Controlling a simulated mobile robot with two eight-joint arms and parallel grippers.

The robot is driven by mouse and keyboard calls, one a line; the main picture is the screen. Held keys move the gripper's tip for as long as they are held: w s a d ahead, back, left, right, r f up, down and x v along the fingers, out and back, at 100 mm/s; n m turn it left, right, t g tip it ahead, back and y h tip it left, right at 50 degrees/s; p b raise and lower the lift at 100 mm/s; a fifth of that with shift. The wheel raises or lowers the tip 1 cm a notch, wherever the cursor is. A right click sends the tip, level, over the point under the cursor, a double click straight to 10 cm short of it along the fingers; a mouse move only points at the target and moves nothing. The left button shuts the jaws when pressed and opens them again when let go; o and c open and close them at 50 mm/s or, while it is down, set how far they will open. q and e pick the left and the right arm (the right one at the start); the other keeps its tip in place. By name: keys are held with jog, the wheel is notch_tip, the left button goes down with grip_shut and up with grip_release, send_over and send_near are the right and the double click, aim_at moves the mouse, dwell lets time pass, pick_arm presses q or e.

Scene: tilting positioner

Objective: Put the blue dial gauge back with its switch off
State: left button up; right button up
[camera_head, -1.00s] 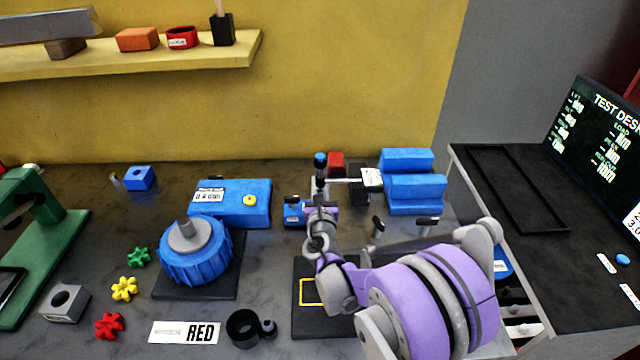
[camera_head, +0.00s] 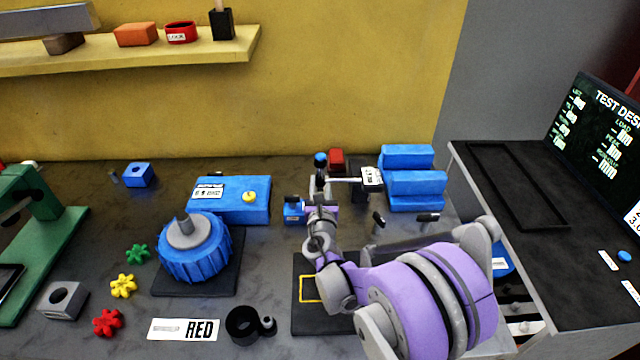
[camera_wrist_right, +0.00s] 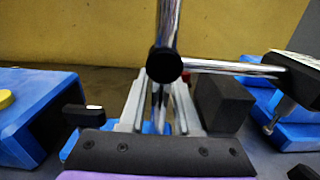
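The blue dial gauge stands on the bench behind my right gripper. Its blue base (camera_head: 293,212) shows left of the gripper, with a black switch lever (camera_head: 293,199) on it. Its chrome post has a blue-tipped top (camera_head: 320,160), and an arm runs right to a white dial face (camera_head: 372,177). In the right wrist view the post (camera_wrist_right: 167,25) rises between the two grey fingers of my right gripper (camera_wrist_right: 160,100). The fingers look apart, with blue visible between them; contact is unclear. The lever (camera_wrist_right: 82,115) points left there. My left gripper is not in view.
A blue box with a yellow button (camera_head: 235,205) and a blue ribbed motor (camera_head: 195,250) stand left. Blue stepped blocks (camera_head: 415,190), a red block (camera_head: 337,160) and black-handled clamps (camera_head: 428,217) crowd the right and back. A black pad with a yellow square (camera_head: 312,318) lies in front.

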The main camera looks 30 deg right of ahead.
jog(key=shift+o, duration=1.3)
jog(key=v, duration=1.1)
jog(key=shift+d+b, duration=0.1)
jog(key=shift+b, duration=0.3)
